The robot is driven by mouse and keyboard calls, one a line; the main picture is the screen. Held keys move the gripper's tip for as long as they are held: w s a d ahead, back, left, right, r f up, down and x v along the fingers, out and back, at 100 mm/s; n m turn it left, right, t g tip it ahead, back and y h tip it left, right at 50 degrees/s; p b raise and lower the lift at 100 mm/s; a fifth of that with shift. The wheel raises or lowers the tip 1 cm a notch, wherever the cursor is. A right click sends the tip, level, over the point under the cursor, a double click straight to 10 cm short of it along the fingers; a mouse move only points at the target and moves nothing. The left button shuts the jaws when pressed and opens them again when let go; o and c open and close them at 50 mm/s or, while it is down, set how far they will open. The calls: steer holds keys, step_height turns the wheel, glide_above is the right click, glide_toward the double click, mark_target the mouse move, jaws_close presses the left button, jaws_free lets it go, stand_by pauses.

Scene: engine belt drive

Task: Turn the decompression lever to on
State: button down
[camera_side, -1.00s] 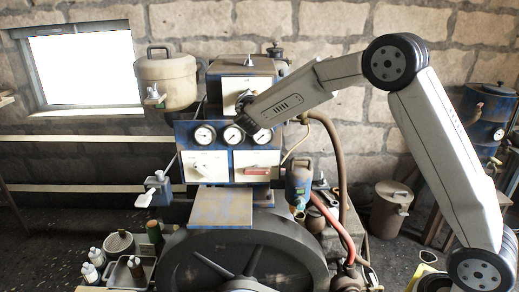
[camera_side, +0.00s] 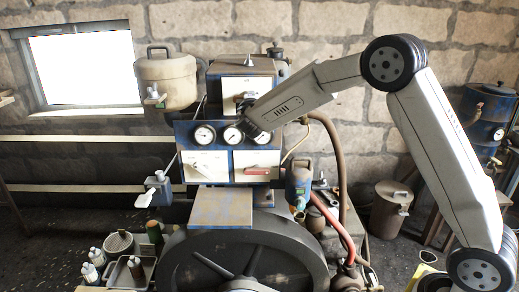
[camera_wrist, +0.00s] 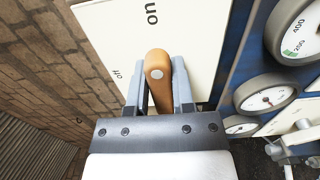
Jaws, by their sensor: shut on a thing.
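The decompression lever (camera_wrist: 158,78) has a tan wooden handle with a round metal pin near its end. It stands in front of a cream plate (camera_wrist: 110,35) marked "on" at the top and "off" at the left. In the wrist view, my gripper (camera_wrist: 158,75) has one grey finger on each side of the lever and is shut on it. In the wrist view the lever points up the picture, between the "off" and "on" marks. In the side view, my gripper (camera_side: 245,118) is at the upper panel plate, and the lever is mostly hidden behind it.
Round gauges (camera_side: 205,135) sit in a row just below my gripper. Below them are a white knob panel (camera_side: 205,166) and a red-handled switch (camera_side: 256,170). A beige tank (camera_side: 166,78) hangs at the left. A brown hose (camera_side: 335,150) runs down at the right.

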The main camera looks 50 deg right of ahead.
steer(key=shift+c, duration=2.4)
jaws_free()
steer(key=shift+s+a, duration=0.1)
steer(key=v, duration=0.7)
steer(key=shift+s+a, duration=0.25)
